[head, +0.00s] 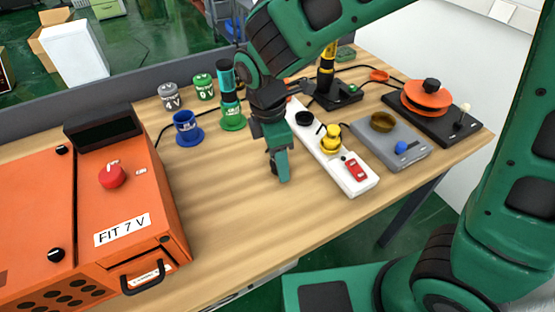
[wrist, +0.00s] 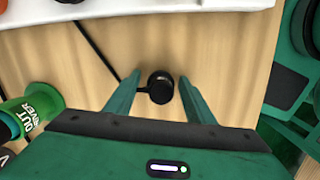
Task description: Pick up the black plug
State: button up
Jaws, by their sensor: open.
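The black plug (wrist: 160,87) sits on the wooden table, with a short dark cable end at its left side in the wrist view. My gripper (wrist: 159,79) is open, with one green finger on each side of the plug. Small gaps show between the plug and both fingers, and nothing is held. In the head view, my gripper (head: 279,166) points down at the table just left of the white power strip. There the plug is mostly hidden by the fingers.
The white power strip (head: 343,176) carries a yellow plug (head: 331,140), a black round piece (head: 304,118) and a red switch (head: 356,168). A green holder (head: 232,120) and blue cup (head: 187,128) stand left. An orange box (head: 125,195) fills the left. The front table is clear.

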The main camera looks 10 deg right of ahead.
jog(key=c, duration=1)
jog(key=shift+r, duration=0.15)
jog(key=shift+r, duration=0.2)
notch_tip(320, 180, up, 4)
jog(key=shift+f, duration=0.1)
jog(key=s+a+r, duration=0.2)
jog(key=s, duration=0.1)
jog(key=s+a+r, duration=0.2)
jog(key=s+a, duration=0.1)
jog(key=s+a+r, duration=0.2)
jog(key=shift+s+a+r, duration=0.3)
jog(key=shift+s+a, duration=0.05)
jog(key=shift+s, duration=0.05)
